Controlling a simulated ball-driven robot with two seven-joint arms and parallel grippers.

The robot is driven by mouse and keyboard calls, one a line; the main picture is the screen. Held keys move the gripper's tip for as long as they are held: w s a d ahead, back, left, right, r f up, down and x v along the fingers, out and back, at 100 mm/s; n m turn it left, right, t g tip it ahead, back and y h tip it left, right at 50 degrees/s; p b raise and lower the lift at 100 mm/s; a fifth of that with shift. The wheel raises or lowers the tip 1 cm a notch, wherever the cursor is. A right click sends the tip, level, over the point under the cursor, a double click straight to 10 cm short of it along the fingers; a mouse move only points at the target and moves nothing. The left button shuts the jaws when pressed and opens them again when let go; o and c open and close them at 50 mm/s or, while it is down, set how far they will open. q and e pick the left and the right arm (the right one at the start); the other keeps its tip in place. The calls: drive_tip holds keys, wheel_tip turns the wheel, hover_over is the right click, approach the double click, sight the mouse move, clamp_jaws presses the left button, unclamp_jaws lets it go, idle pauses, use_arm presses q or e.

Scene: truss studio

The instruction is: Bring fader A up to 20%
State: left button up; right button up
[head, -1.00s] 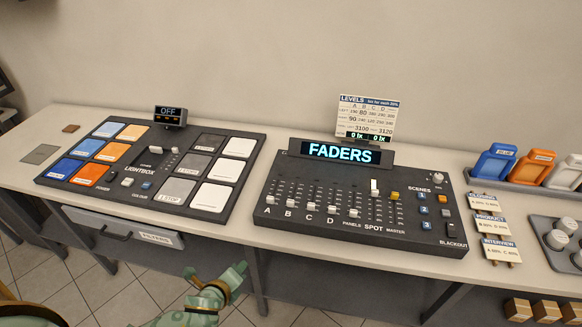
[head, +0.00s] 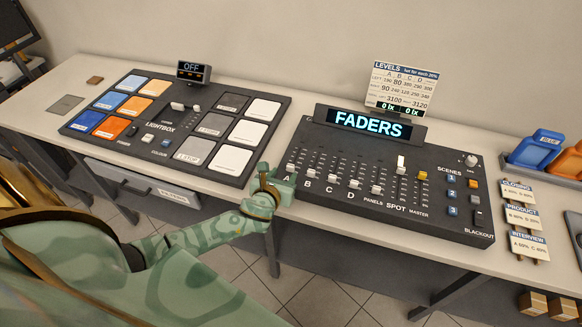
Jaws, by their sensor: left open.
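The fader desk (head: 465,225) stands on the worktop with a lit "FADERS" display (head: 367,123). Fader A's white cap (head: 291,168) is the leftmost, low in its slot. The caps of B (head: 309,174), C (head: 330,180) and D (head: 354,184) also sit low. My left gripper (head: 281,183) is at the desk's front left corner, right beside fader A and partly over its letter. It is open, and I cannot tell if it touches the cap. My right gripper is out of view.
The spot fader (head: 401,163) stands high. A levels card (head: 404,88) stands behind the desk. The lightbox panel (head: 110,152) lies to the left. Preset cards (head: 522,216) and a rack with a blue holder (head: 540,148) are at the right.

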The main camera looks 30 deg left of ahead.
sight(290, 166)
use_arm(q)
drive_tip(key=b+x, duration=0.2)
drive_tip(key=x, duration=0.4)
drive_tip(key=shift+w+f, duration=0.25)
drive_tip(key=shift+w, duration=0.05)
drive_tip(key=shift+w+a+f, duration=0.1)
drive_tip(key=shift+w+a, duration=0.05)
drive_tip(key=shift+w, duration=0.25)
